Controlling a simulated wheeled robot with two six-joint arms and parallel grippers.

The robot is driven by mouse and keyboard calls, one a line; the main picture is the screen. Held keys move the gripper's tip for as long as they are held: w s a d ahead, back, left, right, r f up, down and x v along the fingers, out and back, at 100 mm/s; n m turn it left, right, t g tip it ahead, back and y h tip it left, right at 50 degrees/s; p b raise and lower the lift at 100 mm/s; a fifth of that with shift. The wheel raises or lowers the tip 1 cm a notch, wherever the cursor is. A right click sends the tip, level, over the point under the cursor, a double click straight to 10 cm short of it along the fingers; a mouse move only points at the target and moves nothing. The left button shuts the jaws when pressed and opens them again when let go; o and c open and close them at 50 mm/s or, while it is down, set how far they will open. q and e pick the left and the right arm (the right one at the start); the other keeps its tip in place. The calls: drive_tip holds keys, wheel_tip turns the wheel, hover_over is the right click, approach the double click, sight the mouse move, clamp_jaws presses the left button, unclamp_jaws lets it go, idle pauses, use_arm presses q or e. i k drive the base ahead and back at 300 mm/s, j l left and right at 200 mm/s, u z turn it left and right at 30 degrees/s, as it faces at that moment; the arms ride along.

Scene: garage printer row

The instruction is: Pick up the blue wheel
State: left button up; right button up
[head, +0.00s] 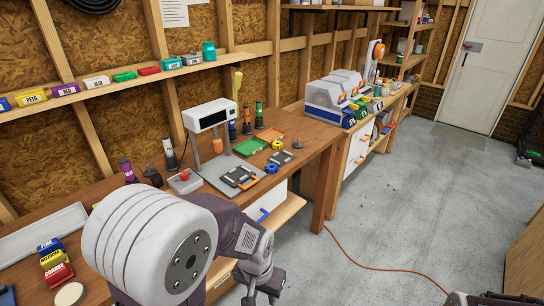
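The blue wheel (271,168) is a small round blue piece lying on the wooden workbench (320,141), close to the right side of the grey printer plate (222,171). My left gripper (263,294) is low at the bottom middle, below and in front of the bench edge and well apart from the wheel. Its dark fingers look spread, with nothing seen between them; the tips are partly cut off by the frame. A part of my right arm (492,298) shows at the bottom right edge; its fingers cannot be made out.
Near the wheel are a yellow wheel (277,144), a dark part on the plate (239,177), another dark part (281,157), a green tray (249,147) and an orange tray (270,135). The printer's white display head (209,115) stands behind. Grey floor (400,215) is open on the right.

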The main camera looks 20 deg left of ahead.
sight(270, 168)
drive_tip(key=i+u, duration=0.75)
drive_tip(key=u, duration=0.15)
drive_tip(key=i+l+u, duration=0.25)
drive_tip(key=u, duration=0.2)
drive_tip(key=i, duration=0.05)
